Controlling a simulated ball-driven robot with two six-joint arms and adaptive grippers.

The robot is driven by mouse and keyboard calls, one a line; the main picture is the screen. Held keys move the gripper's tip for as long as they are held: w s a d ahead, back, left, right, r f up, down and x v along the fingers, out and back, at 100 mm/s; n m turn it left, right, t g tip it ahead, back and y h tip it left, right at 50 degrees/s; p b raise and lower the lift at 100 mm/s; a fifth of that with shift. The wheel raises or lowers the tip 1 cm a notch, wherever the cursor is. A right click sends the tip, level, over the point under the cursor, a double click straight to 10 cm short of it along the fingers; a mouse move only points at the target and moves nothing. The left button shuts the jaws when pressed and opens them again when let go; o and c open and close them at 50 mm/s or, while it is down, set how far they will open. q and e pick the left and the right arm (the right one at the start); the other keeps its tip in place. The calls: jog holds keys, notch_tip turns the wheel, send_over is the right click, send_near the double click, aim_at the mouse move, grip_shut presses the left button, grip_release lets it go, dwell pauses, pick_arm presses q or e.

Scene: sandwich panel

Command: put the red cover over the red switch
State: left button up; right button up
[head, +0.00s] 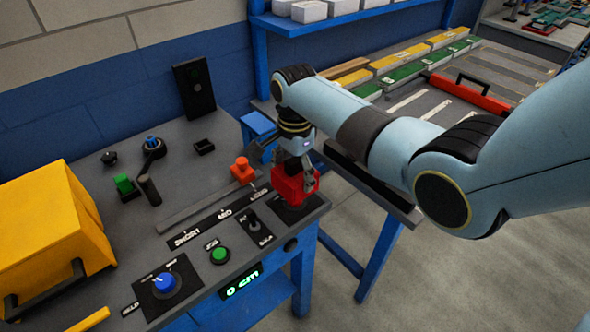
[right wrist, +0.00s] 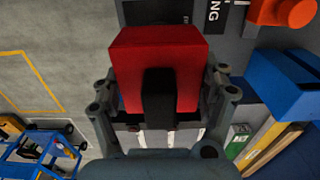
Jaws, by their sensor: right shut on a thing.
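The red cover (head: 290,186) is a boxy red piece above the black plate (head: 297,212) at the right front corner of the panel. It fills the upper middle of the right wrist view (right wrist: 190,55), with a black part on its near side (right wrist: 158,105). My right gripper (head: 296,166) comes from above and is shut on the cover, a finger on each side. The red switch does not show in either view. Whether the cover touches the plate or hangs just above it, I cannot tell. My left gripper is not in view.
An orange slider knob (head: 242,170) stands close left of the cover. A green button (head: 220,255), a blue knob (head: 165,283) and a small toggle (head: 254,220) lie along the front. A yellow box (head: 45,240) fills the left. Open floor lies right of the panel.

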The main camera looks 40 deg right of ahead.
jog(key=shift+f, duration=0.15)
jog(key=shift+f+b, duration=0.6)
jog(key=shift+f, duration=0.3)
jog(key=shift+f, duration=0.1)
jog(key=shift+f+b, duration=0.8)
jog(key=shift+f, duration=0.65)
jog(key=o, duration=1.2)
jog(key=shift+r, duration=0.1)
